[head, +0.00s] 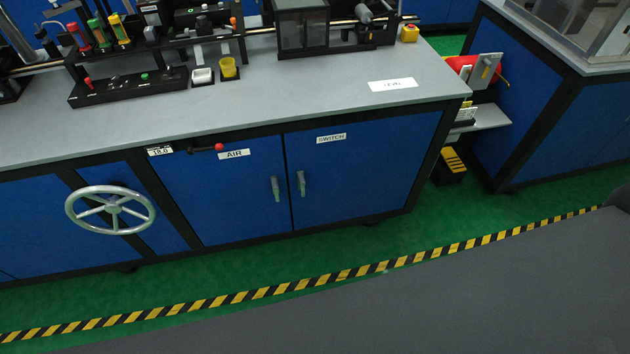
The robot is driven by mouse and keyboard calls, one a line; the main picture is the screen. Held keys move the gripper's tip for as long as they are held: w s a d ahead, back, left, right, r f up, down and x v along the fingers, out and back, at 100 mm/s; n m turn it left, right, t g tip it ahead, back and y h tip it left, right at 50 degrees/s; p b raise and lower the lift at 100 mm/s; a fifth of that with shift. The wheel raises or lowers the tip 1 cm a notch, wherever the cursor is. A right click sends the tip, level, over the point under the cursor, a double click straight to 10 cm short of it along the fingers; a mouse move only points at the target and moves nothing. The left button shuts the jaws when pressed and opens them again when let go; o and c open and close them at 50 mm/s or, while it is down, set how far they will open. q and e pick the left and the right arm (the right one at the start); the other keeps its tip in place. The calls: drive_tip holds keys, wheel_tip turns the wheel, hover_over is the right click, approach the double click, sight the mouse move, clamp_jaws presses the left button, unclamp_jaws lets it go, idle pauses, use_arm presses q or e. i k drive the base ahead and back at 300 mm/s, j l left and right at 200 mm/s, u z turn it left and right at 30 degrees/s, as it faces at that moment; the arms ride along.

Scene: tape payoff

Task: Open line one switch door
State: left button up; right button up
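The blue door labelled SWITCH (362,170) is the right one of a pair in the front of the grey-topped bench (300,92). It looks shut, flush with the frame. Its grey handle (301,183) is at the door's left edge. Just left of it is the handle (275,188) of the neighbouring blue door (220,195), below the AIR label (234,154). Neither of my grippers shows in the head view.
Yellow-black floor tape (330,277) crosses the green floor before the bench. A yellow-black step (453,162) and another blue cabinet (540,110) stand right.

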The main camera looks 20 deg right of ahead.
sight(352, 171)
drive_tip(key=i+l, duration=0.1)
drive_tip(key=l, duration=0.7)
drive_tip(key=i+l, duration=0.15)
drive_tip(key=l, duration=0.25)
drive_tip(key=i+l, duration=0.1)
drive_tip(key=l, duration=0.35)
